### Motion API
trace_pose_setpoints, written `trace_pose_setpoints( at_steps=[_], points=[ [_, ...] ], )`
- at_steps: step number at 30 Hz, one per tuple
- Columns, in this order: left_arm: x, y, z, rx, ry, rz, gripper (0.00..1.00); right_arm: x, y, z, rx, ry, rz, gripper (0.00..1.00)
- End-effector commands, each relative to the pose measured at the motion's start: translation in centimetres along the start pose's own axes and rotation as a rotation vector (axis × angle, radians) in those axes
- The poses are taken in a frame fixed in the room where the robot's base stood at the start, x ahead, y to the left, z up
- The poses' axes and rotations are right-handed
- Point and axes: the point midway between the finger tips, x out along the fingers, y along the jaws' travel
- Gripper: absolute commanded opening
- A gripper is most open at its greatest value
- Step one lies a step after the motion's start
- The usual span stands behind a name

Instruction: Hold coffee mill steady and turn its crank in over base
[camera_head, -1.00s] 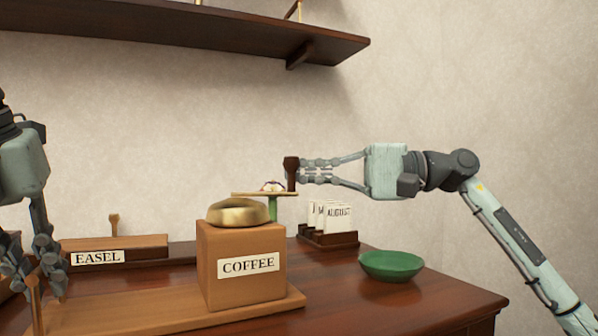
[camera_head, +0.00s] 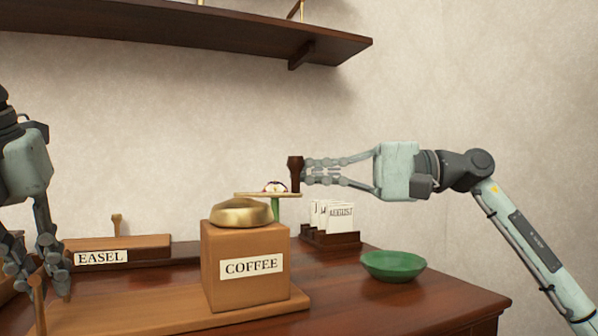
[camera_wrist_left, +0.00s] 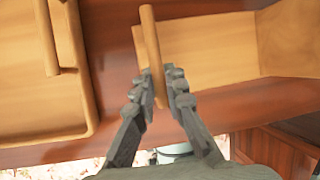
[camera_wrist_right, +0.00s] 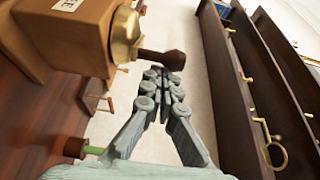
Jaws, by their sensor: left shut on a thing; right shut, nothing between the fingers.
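The coffee mill is a wooden box (camera_head: 224,278) labelled COFFEE with a brass dome (camera_head: 240,212). It stands upright on a flat wooden base (camera_head: 150,312). A thin crank arm (camera_head: 262,195) reaches right above the dome to a dark upright knob (camera_head: 295,172). My left gripper (camera_wrist_left: 160,88) is shut on an upright wooden peg (camera_wrist_left: 151,45) at the left end of the base; the peg also shows in the head view (camera_head: 39,300). My right gripper (camera_head: 308,172) is shut and empty, its tips right beside the knob. In the right wrist view the knob (camera_wrist_right: 165,58) lies just past the tips.
A green bowl (camera_head: 393,266) stands on the table at the right. A dark rack of month cards (camera_head: 330,238) is behind the mill. A wooden block labelled EASEL (camera_head: 120,246) is at the back left. A dark shelf (camera_head: 180,28) hangs above.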

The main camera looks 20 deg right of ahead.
Motion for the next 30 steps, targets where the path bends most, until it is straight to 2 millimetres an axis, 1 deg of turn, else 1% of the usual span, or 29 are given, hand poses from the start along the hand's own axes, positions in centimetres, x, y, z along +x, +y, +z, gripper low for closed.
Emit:
trace_pose_setpoints(
  at_steps=[13, 21, 30],
  points=[
    [0.0, 0.0, 0.1, -0.005, -0.001, 0.000, 0.00, 0.2, 0.1, 4.1, -0.001, -0.005, 0.002, 0.00],
    [0.0, 0.0, 0.1, -0.005, -0.001, 0.000, 0.00, 1.1, 0.0, 6.4, -0.003, -0.005, 0.001, 0.00],
    [0.0, 0.0, 0.1, -0.006, -0.001, 0.000, 0.00, 2.3, 0.1, 8.1, -0.001, -0.006, 0.001, 0.00]
  ],
)
